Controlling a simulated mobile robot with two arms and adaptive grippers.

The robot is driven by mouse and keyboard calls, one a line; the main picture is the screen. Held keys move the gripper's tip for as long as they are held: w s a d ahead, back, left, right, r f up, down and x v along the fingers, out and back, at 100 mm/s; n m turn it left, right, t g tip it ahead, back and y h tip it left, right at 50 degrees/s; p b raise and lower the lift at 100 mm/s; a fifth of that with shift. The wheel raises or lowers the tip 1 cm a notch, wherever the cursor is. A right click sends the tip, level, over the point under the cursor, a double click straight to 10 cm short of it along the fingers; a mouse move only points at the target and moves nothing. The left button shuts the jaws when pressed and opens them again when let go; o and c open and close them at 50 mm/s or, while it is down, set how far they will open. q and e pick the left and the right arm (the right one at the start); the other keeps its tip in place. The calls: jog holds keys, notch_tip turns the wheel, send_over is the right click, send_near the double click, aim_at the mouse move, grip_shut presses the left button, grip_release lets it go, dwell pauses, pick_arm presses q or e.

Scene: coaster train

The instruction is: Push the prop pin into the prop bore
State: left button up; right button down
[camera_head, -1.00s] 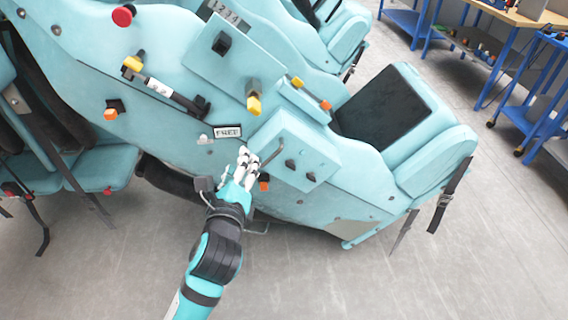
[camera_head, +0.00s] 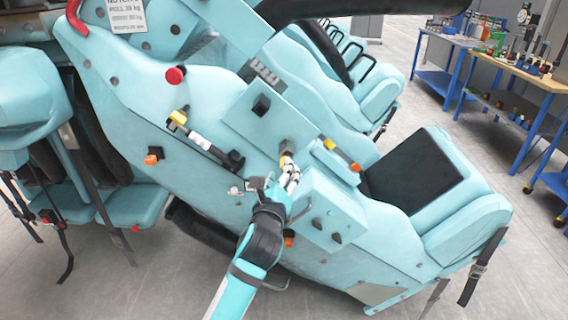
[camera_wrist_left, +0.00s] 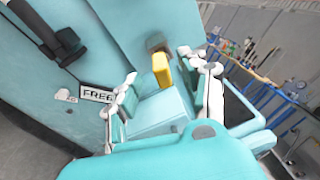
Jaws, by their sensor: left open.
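My left gripper (camera_head: 292,174) is open and close to a yellow-ended part on a grey stub (camera_head: 286,146) on the teal car side. In the left wrist view the yellow block (camera_wrist_left: 161,70) appears ahead between the parted fingers (camera_wrist_left: 164,88), with nothing visibly gripped. Whether a finger touches it is unclear. I cannot tell for certain that this is the prop pin. The prop bore is not clearly identifiable. A black-and-white bar (camera_head: 205,143) with a yellow end runs to a black bracket on the same side. My right gripper is not in view.
A teal box with dark knobs (camera_head: 322,212) juts out just right of my left gripper. A red knob (camera_head: 175,75) and an orange knob (camera_head: 152,158) stick out to the left. A FREE label (camera_wrist_left: 97,94) shows in the wrist view. Workbenches (camera_head: 500,75) stand behind right.

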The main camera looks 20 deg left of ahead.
pick_arm(q)
jog(key=shift+w+a, duration=0.15)
jog(key=shift+w, duration=0.85)
jog(key=shift+w+a, duration=0.1)
jog(key=shift+w, duration=0.9)
grip_shut()
